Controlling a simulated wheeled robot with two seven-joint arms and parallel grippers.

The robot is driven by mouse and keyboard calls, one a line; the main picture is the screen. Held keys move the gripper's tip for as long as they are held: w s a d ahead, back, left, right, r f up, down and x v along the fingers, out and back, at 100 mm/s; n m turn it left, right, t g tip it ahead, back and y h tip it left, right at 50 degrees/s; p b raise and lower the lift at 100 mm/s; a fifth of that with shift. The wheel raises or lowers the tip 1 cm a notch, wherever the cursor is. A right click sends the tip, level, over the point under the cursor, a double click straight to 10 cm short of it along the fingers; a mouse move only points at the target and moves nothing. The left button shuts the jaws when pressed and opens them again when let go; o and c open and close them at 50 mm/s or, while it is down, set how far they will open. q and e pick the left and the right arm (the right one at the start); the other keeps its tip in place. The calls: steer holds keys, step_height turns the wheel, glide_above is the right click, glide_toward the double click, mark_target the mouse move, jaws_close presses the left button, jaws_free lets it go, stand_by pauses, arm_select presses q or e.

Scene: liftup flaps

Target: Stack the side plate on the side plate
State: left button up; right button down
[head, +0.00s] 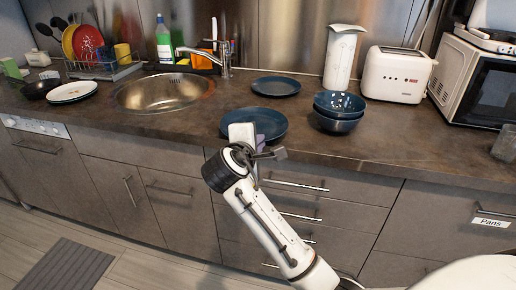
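Two dark blue plates are on the brown counter: a nearer one (272,122) close to the front edge and a smaller-looking one (276,86) farther back. They are apart, and I cannot tell which the task calls the side plates. My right gripper (262,145) is at the front edge of the nearer plate, and its wrist covers part of that plate. Its fingers are mostly hidden, so I cannot tell whether they are open, shut or touching the rim. My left gripper is not in view.
Stacked blue bowls (340,122) stand right of the plates, with a white toaster (396,75), white jug (341,55) and microwave (480,85) beyond. A sink (165,93) with a faucet (224,60) is to the left. A white plate (72,91) lies farther left.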

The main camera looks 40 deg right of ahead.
steer(key=shift+f, duration=0.65)
steer(key=shift+f, duration=0.1)
steer(key=c, duration=1.9)
jaws_free()
steer(key=shift+f, duration=0.1)
steer(key=shift+c, duration=0.2)
